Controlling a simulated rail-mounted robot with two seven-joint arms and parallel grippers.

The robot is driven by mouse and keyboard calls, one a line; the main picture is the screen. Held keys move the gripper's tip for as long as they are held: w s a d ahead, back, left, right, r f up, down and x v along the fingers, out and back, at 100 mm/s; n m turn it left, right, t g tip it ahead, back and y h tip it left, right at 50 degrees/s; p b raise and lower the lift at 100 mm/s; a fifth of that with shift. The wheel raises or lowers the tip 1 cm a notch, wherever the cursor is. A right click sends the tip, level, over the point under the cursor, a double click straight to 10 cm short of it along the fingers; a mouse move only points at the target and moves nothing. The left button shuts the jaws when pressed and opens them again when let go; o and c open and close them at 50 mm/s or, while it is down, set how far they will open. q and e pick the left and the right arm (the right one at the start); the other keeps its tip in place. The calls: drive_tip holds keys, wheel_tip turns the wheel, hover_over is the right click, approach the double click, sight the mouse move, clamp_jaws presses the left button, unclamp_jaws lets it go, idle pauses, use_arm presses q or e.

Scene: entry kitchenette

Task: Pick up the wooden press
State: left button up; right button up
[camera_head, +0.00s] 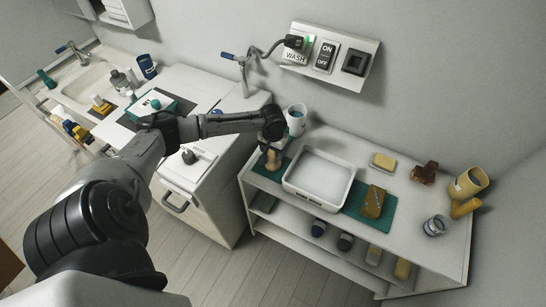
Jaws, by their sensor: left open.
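What looks like the wooden press (272,161) is a small tan, knobbed piece standing upright at the left end of the white shelf unit's top, by a green mat. My left arm reaches in from the left, and my left gripper (270,146) points down directly over the press. The gripper is open. Its dark fingers hide the top of the press, and I cannot tell whether they touch it. My right gripper does not show.
A brown block (373,202) lies on a green mat farther right. A tan mug (468,184) and glass jar (435,226) are at the right end.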

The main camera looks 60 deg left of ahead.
use_arm(q)
clamp_jaws()
idle(0.6)
